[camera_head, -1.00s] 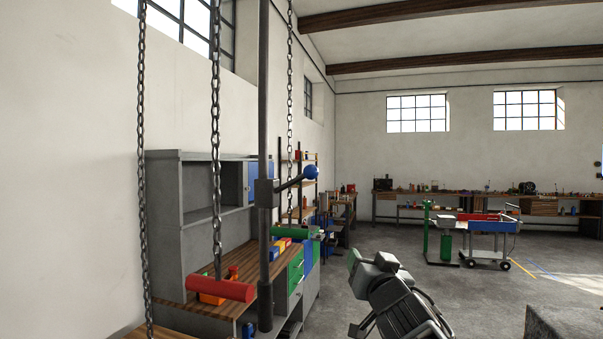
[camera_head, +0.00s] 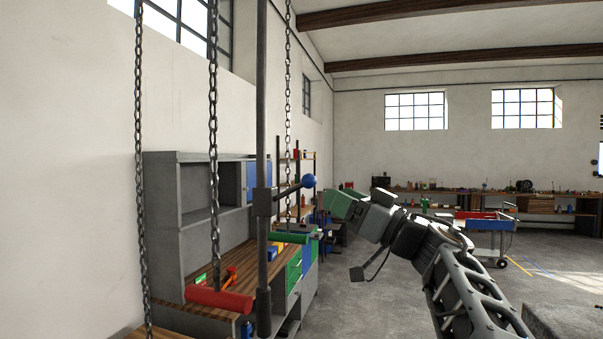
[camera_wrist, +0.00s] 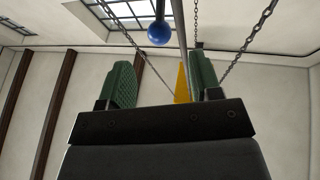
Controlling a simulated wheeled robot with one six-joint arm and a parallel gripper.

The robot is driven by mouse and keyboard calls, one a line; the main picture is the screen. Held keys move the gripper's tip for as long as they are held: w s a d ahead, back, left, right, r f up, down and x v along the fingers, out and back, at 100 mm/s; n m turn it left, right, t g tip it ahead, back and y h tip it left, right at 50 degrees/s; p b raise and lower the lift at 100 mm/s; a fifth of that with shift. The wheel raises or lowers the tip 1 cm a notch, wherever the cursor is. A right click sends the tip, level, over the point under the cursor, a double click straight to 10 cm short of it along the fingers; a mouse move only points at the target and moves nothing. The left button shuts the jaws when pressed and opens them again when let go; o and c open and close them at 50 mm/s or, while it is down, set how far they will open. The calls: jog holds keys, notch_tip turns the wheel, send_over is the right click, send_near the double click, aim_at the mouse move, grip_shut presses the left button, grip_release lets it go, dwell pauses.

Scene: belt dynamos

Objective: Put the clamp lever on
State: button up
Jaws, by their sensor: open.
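The clamp lever with its blue ball knob (camera_head: 309,181) sticks out to the right and up from a dark block (camera_head: 263,201) on a vertical pole (camera_head: 262,110). My gripper (camera_head: 338,203), with green pads, is just right of and a little below the knob in the head view, apparently apart from it. In the wrist view the open green fingers (camera_wrist: 163,82) have empty space between them, and the blue knob (camera_wrist: 160,32) shows beyond them, between their tips. The lever's joint with the block is too small to judge.
A chain with a red handle (camera_head: 218,299) hangs left of the pole, and a green handle (camera_head: 289,238) hangs on another chain near it. A grey workbench cabinet (camera_head: 200,158) stands behind along the wall. Open floor (camera_head: 345,270) lies to the right.

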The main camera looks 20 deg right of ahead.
aim_at(301, 183)
jog(key=p+x, duration=0.3)
jog(key=x, duration=0.7)
jog(key=shift+c, duration=0.4)
grip_shut()
